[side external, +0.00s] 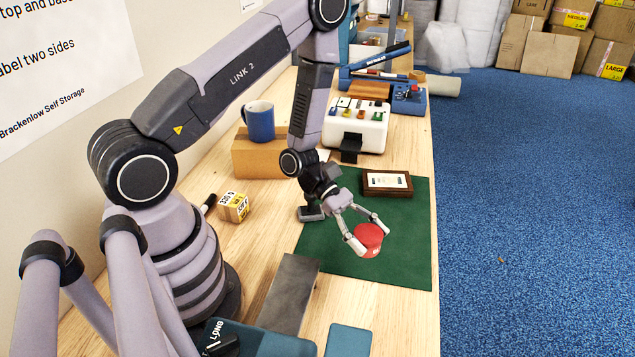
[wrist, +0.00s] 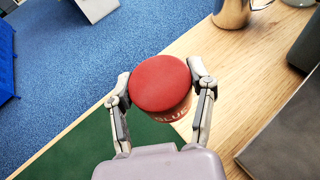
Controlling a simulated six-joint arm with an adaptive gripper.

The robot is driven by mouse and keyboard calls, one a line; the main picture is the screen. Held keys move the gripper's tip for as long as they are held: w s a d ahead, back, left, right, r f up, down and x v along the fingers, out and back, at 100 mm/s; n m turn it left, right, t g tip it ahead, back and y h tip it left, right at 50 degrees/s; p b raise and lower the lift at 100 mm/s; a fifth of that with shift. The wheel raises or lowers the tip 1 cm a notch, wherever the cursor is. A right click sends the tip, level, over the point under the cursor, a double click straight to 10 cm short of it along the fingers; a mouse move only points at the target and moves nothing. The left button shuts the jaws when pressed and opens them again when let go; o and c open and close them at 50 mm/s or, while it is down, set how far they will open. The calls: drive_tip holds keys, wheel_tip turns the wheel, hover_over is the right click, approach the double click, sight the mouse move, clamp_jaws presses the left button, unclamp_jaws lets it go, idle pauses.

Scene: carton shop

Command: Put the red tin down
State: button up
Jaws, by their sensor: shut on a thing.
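The red tin (side external: 369,239) is round with a flat red lid. In the side view it is at the front right part of the green mat (side external: 400,274). My gripper (side external: 366,243) is shut on the tin, with one finger on each side. In the wrist view the tin (wrist: 161,84) sits between the two fingertips, its lid facing the camera, and part of a printed word shows on its side. The green mat (wrist: 75,155) is below it. I cannot tell whether the tin's base touches the mat.
A framed card (side external: 387,183) lies at the mat's back edge. A dark grey plate (side external: 287,295) lies left of the mat. A cardboard box (side external: 262,157) bears a blue mug (side external: 259,121). A white device (side external: 355,124) stands behind. The table's right edge drops to blue carpet (side external: 530,220).

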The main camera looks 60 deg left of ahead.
sight(372, 327)
drive_tip(key=s+d+f+m+g, duration=0.1)
drive_tip(key=d+f, duration=0.1)
drive_tip(key=d, duration=0.1)
drive_tip(key=s+d+f+m+g, duration=0.1)
drive_tip(key=d+f+m+g, duration=0.1)
drive_tip(key=s+d+f+m+g, duration=0.1)
drive_tip(key=s+d+f+g, duration=0.1)
drive_tip(key=d, duration=0.1)
drive_tip(key=shift+d+f, duration=0.3)
drive_tip(key=shift+f, duration=2.15)
drive_tip(key=shift+f, duration=0.15)
drive_tip(key=o, duration=1.2)
